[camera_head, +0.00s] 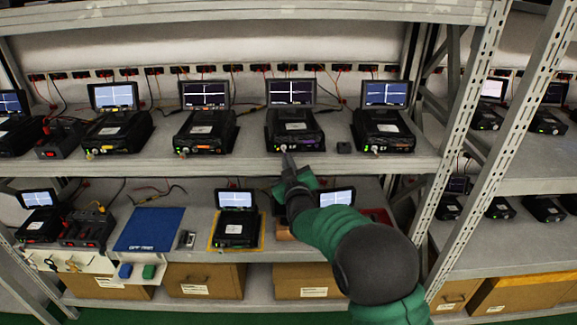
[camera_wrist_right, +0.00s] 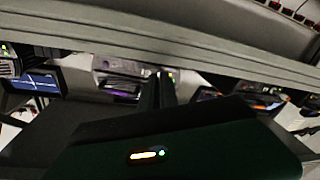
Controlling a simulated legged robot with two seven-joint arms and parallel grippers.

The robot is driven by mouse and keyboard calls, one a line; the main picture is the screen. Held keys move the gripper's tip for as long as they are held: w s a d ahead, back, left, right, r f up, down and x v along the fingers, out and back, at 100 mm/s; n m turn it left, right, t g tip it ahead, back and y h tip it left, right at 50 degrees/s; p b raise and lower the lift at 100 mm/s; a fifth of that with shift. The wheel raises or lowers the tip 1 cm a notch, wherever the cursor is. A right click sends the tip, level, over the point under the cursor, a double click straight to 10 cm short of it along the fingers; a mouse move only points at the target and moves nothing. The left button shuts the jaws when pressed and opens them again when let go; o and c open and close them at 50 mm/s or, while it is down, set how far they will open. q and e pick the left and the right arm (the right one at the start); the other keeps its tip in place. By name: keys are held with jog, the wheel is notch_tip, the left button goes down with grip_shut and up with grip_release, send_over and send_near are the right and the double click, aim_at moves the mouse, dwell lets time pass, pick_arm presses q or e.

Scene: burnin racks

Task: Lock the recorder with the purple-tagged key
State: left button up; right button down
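A black recorder (camera_head: 295,132) with a lit screen stands on the upper shelf, right of centre. In the right wrist view, the dark fingers (camera_wrist_right: 160,88) stand close together in front of a recorder (camera_wrist_right: 120,82). Whether they hold a key is hidden. I cannot make out the purple-tagged key. My left gripper is out of view.
More recorders with screens stand on the upper shelf (camera_head: 240,165), one on each side close by. A small black block (camera_head: 344,147) lies just right of the recorder. Below are a blue mat (camera_head: 150,230), keys (camera_head: 72,264) at the left, and cardboard boxes (camera_head: 205,281).

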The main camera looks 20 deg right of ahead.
jog(key=shift+a+r+n, duration=0.1)
jog(key=shift+r+n, duration=0.05)
jog(key=shift+n, duration=0.85)
jog(key=shift+a+r+n, duration=0.1)
jog(key=shift+n, duration=0.9)
jog(key=c, duration=1.6)
grip_release()
jog(key=shift+s, duration=0.1)
jog(key=shift+a, duration=0.1)
jog(key=shift+f+b, duration=0.1)
jog(key=shift+b, duration=0.2)
jog(key=s, duration=0.5)
jog(key=s+a, duration=0.1)
jog(key=s, duration=0.5)
jog(key=s+a+b, duration=0.1)
jog(key=s, duration=0.4)
jog(key=shift+s+a, duration=0.1)
jog(key=shift+s, duration=0.2)
